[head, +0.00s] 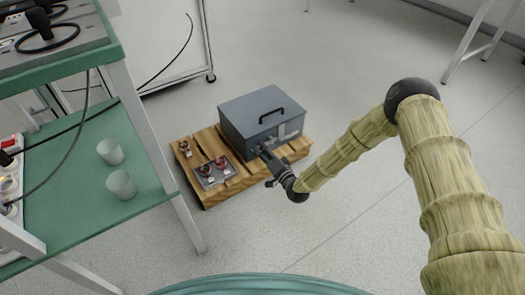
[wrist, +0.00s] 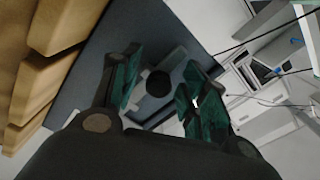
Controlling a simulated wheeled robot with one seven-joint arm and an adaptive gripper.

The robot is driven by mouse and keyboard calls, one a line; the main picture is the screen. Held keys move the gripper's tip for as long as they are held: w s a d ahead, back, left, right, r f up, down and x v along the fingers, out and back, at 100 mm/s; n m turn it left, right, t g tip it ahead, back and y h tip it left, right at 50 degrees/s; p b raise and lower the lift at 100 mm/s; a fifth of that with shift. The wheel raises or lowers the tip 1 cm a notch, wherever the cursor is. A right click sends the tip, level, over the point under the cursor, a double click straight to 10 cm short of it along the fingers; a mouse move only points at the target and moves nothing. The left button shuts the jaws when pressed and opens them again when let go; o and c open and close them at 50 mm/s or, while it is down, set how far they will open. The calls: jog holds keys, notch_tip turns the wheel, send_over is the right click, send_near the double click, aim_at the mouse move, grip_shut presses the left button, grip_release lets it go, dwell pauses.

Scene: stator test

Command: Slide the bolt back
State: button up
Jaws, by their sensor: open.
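A blue-grey metal box (head: 262,112) with a dark handle on its lid stands on a wooden pallet (head: 225,190). My gripper (head: 266,156) is at the box's front face, near its lower middle. In the wrist view my gripper (wrist: 161,82) is open, with a green-padded finger on each side of a dark round knob (wrist: 158,84). The knob, which looks like the bolt's end, sits in front of a light grey plate on the box. I cannot tell whether a finger touches it. In the head view my gripper hides the bolt.
A small grey tray (head: 215,172) with red-topped parts lies on the pallet, left of my gripper, with another such part nearby. A green shelf unit with two cups (head: 120,184) stands at the left. The floor (head: 345,215) right of the pallet is clear.

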jog(key=v, duration=1.1)
jog(key=shift+s, duration=0.2)
jog(key=shift+d, duration=0.1)
jog(key=s+d+f+n+g+h+p, duration=0.1)
jog(key=s+d+f+g+h+p, duration=0.15)
jog(key=s, duration=0.45)
jog(key=s+d+f+n+g+h+p, duration=0.1)
jog(key=s+d+g, duration=0.15)
jog(key=s, duration=0.35)
jog(key=s+d+f+n+g+h+p, duration=0.1)
jog(key=s+f+g+h+p, duration=0.15)
jog(key=s, duration=0.45)
jog(key=s+d+r+n+g+h+p, duration=0.15)
jog(key=s+d+r+g, duration=0.25)
jog(key=s+d, duration=0.45)
jog(key=s+d+r+n+g+h+p, duration=0.1)
jog(key=s+d+r+g+h+p, duration=0.3)
jog(key=s, duration=0.8)
notch_tip(320, 180, up, 36)
jog(key=p, duration=3.4)
jog(key=shift+d+t+y+p, duration=0.4)
jog(key=shift+t+y, duration=0.05)
jog(key=shift+m, duration=0.25)
